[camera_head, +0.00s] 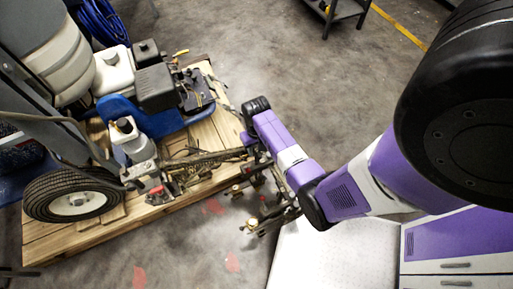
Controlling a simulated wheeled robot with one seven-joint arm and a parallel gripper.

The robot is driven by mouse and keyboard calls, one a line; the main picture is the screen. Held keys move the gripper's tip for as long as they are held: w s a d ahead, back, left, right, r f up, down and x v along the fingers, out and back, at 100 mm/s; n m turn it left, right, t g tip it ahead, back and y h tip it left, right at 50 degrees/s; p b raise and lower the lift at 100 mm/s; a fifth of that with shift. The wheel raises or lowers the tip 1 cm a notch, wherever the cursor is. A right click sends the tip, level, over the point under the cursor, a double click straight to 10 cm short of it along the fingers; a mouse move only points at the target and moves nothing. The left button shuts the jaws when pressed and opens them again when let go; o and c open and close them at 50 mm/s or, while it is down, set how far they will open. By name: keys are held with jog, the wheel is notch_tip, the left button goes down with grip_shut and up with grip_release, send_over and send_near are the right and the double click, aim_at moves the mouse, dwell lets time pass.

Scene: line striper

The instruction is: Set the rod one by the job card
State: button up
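The line striper stands on a wooden pallet (100,238) at the left, with its engine (155,85), blue frame (165,122) and a black tyre (73,197). Thin metal rods (205,160) run from its side toward the right, past the pallet edge. They meet a dark assembly with brass-coloured parts (250,226) over the floor. My purple arm reaches in from the right and bends down beside this assembly. My gripper is not clearly distinguishable among the rods and dark parts there, so its fingers and any contact cannot be made out. I cannot make out a job card.
A white perforated surface (330,255) lies at the bottom, beside a purple and white drawer cabinet (455,255). A dark cart (337,12) stands at the top. Red marks (213,207) show on the grey floor. Open floor lies beyond my arm.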

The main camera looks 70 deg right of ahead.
notch_tip(320, 180, up, 8)
jog(key=shift+f+p, duration=0.1)
jog(key=shift+p, duration=0.35)
dwell(0.5)
